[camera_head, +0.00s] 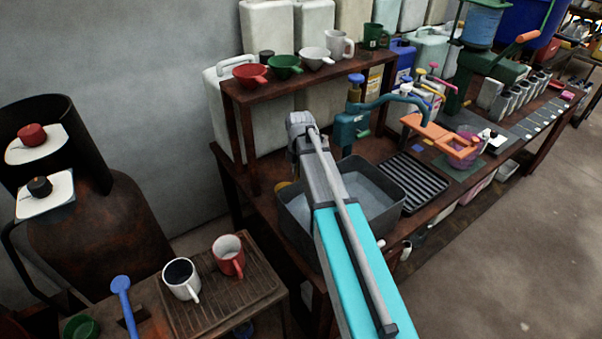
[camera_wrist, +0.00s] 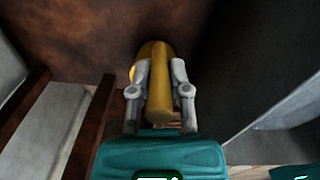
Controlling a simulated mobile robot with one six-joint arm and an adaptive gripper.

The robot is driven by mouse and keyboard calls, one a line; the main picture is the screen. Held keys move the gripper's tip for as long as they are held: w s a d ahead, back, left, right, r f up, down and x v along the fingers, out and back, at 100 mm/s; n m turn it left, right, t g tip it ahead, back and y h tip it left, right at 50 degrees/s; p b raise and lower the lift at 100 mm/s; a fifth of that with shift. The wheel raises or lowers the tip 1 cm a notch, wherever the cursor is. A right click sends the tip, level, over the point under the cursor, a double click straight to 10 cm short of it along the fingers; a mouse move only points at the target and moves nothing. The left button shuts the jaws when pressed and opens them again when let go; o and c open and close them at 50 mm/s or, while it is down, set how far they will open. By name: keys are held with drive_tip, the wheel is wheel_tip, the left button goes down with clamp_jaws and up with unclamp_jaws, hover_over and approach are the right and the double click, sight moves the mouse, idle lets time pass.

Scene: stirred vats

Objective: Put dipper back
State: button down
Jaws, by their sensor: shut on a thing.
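In the wrist view my gripper (camera_wrist: 157,72) has its two grey fingers closed on either side of a yellow thing (camera_wrist: 158,103) with a handle-like bar and a rounded far end. It looks like the dipper. It is over or against a brown surface; I cannot tell whether it touches. In the head view my arm hides the gripper. A small yellow patch (camera_head: 283,185) shows beside the left corner of the grey basin (camera_head: 295,215), possibly the same thing.
A raised brown shelf (camera_head: 300,82) holds red, green and white funnels and mugs. A low table at lower left bears a white mug (camera_head: 182,283) and a red mug (camera_head: 228,258).

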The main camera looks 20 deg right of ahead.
drive_tip(key=shift+f, duration=0.15)
drive_tip(key=c, duration=0.6)
unclamp_jaws()
drive_tip(key=shift+r, duration=0.3)
wheel_tip(320, 180, up, 12)
drive_tip(key=p, duration=1.2)
drive_tip(key=shift+d+f, duration=0.1)
drive_tip(key=shift+s, duration=0.1)
